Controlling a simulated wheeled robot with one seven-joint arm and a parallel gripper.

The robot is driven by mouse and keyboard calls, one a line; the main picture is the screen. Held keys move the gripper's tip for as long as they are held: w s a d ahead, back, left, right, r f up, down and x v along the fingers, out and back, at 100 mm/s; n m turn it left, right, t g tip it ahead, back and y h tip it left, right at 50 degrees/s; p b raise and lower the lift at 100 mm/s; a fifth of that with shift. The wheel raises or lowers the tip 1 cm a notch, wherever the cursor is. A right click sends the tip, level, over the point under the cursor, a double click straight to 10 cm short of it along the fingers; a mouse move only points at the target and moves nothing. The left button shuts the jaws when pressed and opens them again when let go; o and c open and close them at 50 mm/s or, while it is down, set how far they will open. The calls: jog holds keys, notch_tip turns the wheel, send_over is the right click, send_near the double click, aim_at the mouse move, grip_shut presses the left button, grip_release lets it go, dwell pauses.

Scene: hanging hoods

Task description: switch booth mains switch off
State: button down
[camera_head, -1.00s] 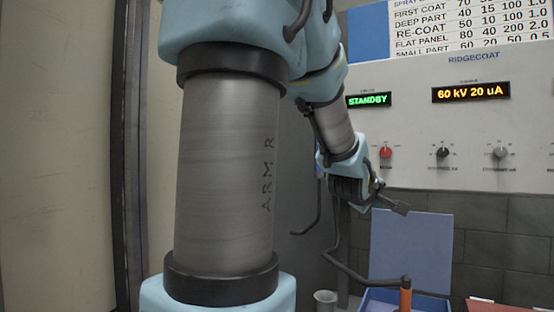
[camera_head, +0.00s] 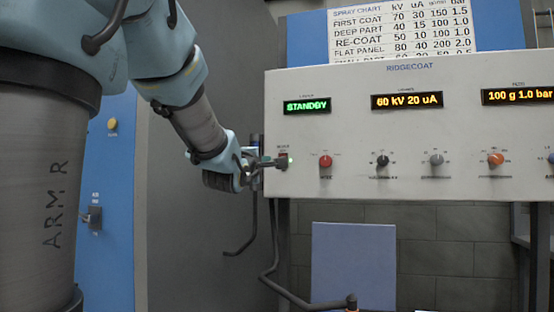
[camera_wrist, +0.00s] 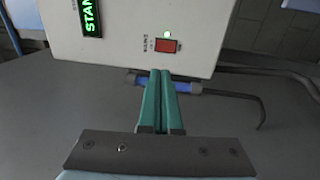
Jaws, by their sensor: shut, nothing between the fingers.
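The mains switch is a red rocker (camera_wrist: 166,46) on the white control panel in the wrist view, with a label reading MAINS beside it and a lit green lamp (camera_wrist: 167,34) just above it. My gripper (camera_wrist: 160,74) is shut and empty. Its fingers point at the panel's lower edge, just short of the rocker in the picture; contact cannot be told. In the head view my gripper (camera_head: 274,162) is at the panel's left end, in front of the switch and partly hiding it. The green lamp (camera_head: 291,160) glows beside the fingertips.
The white panel (camera_head: 340,181) carries a red knob (camera_head: 325,161), other knobs and lit displays, one reading STANDBY (camera_head: 307,106). A blue cabinet (camera_head: 118,180) with a grey lever switch (camera_head: 94,218) stands left. Dark bent pipes (camera_head: 276,240) hang below the panel.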

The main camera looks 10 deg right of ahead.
jog(key=p+x, duration=0.3)
jog(key=x, duration=1)
jog(key=shift+w+d+r, duration=0.1)
jog(key=shift+r, duration=0.05)
